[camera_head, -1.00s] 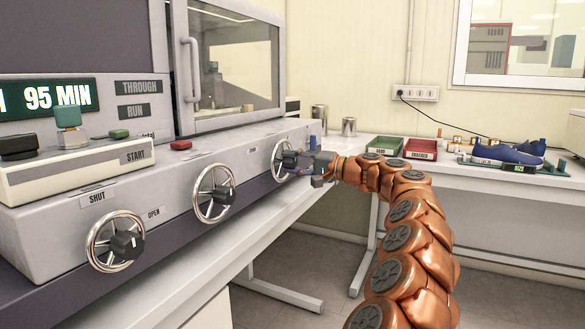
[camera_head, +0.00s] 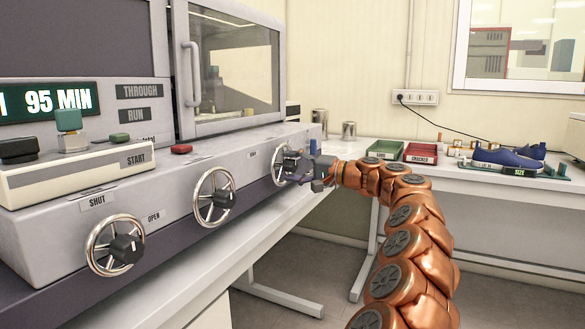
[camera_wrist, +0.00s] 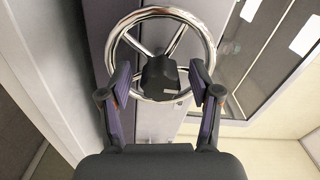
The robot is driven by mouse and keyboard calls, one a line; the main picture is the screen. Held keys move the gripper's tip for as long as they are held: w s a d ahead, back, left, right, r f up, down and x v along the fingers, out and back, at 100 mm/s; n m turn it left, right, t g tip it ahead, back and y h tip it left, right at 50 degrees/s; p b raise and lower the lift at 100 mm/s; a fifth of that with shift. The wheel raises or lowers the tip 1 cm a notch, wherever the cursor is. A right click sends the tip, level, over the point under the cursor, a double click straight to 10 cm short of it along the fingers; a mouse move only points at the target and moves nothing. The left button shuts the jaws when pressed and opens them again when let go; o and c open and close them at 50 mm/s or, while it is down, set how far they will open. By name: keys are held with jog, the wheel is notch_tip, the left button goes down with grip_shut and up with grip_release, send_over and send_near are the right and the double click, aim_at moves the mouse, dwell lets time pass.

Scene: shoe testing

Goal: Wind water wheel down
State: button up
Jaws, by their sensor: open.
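Three chrome handwheels sit along the sloped front of the grey machine. My gripper (camera_head: 296,166) is at the far wheel (camera_head: 273,170), partly covering it. The small label beside that wheel is too small to read. In the wrist view that wheel's chrome rim (camera_wrist: 160,12) and dark hub (camera_wrist: 163,78) lie straight ahead. My gripper (camera_wrist: 161,88) is open, with one finger on each side of the hub. Gaps show between the fingers and hub; I cannot tell whether the fingers touch the rim. The middle wheel (camera_head: 213,196) and near wheel (camera_head: 115,245) stand clear.
A control box (camera_head: 80,165) with START button stands on the machine at left. A glazed door (camera_head: 232,80) is above the wheels. A side table (camera_head: 455,180) at right holds green and red trays and blue shoes (camera_head: 508,158). Floor between the tables is clear.

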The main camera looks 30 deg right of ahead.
jog(key=shift+s, duration=0.1)
jog(key=v, duration=1.2)
